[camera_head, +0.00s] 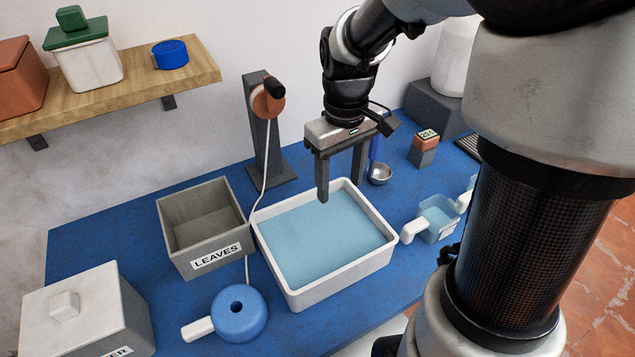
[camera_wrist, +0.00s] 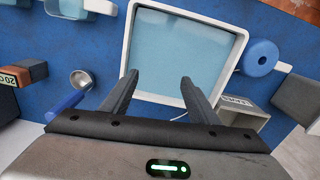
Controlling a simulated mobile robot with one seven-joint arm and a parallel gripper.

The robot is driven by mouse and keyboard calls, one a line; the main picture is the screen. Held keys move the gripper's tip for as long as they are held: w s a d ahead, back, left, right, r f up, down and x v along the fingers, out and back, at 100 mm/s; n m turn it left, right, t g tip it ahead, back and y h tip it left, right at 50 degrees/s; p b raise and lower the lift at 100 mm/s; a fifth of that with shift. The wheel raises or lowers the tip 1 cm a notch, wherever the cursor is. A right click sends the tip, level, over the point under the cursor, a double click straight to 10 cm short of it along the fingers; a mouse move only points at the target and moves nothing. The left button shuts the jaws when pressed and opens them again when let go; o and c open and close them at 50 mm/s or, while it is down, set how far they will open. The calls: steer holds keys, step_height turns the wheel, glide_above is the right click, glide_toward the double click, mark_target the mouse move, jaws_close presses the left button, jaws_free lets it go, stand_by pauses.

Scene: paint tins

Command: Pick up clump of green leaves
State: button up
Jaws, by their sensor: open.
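I see no clump of green leaves in either view. A grey open bin labelled LEAVES (camera_head: 207,258) stands on the blue table, left of the white tray (camera_head: 345,284); the inside that shows looks empty. The tray holds light blue water or a flat blue surface with nothing visible on it. My gripper (camera_head: 340,188) is open and empty, pointing down above the back part of the tray. In the wrist view my gripper (camera_wrist: 158,80) shows its two fingers apart, with the tray (camera_wrist: 128,45) beyond them.
A blue round pot (camera_head: 238,325) with a white handle stands in front. A lidded box (camera_head: 85,300) is at front left. A dark stand (camera_head: 268,150) with a cord rises behind the bin. A small metal bowl (camera_head: 379,175) and a blue-filled jug (camera_head: 436,222) stand right of the tray.

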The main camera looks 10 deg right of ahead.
mark_target(337, 234)
step_height(337, 234, down, 16)
steer(key=b, duration=0.2)
steer(key=shift+s+f+b, duration=0.1)
steer(key=shift+b, duration=0.25)
steer(key=shift+c, duration=0.5)
steer(key=c, duration=1)
